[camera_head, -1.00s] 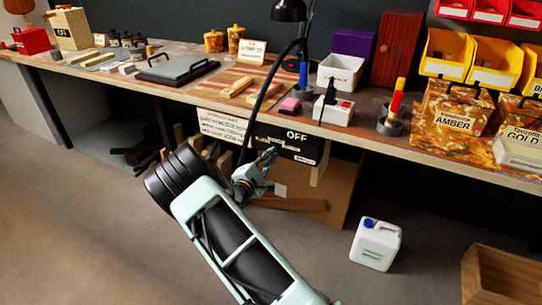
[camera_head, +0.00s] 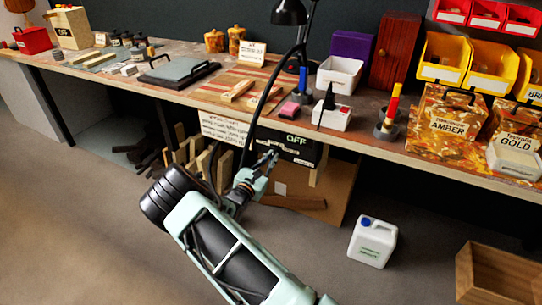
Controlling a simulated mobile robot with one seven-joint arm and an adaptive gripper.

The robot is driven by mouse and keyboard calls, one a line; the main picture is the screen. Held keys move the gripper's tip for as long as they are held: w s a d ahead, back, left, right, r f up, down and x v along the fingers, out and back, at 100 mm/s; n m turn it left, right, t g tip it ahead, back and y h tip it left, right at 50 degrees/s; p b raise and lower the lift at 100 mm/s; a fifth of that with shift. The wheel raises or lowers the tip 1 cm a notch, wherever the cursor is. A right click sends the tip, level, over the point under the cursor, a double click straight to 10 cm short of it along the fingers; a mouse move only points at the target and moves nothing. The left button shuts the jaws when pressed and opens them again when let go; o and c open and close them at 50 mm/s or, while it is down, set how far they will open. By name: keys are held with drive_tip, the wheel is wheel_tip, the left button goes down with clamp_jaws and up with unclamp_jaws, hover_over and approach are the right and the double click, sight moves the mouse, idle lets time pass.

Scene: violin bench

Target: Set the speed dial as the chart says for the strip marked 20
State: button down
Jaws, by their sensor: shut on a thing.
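A black control panel (camera_head: 318,152) hangs under the bench's front edge, and its green display reads "OFF". My gripper (camera_head: 271,157) is at the panel's left part, with its jaws closed on what seems to be the speed dial, which the fingers hide. A white chart sheet (camera_head: 224,128) with rows of print hangs just left of the panel; its text is too small to read. Pale wooden strips (camera_head: 238,90) lie on the striped board on the bench; I cannot read a 20 on them.
A white jug (camera_head: 372,242) and a wooden crate (camera_head: 492,275) are on the floor at right.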

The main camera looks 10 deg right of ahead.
drive_tip(key=shift+n+p, duration=0.35)
drive_tip(key=shift+n, duration=0.75)
drive_tip(key=c, duration=2)
unclamp_jaws()
drive_tip(key=shift+c, duration=0.2)
drive_tip(key=v, duration=1.2)
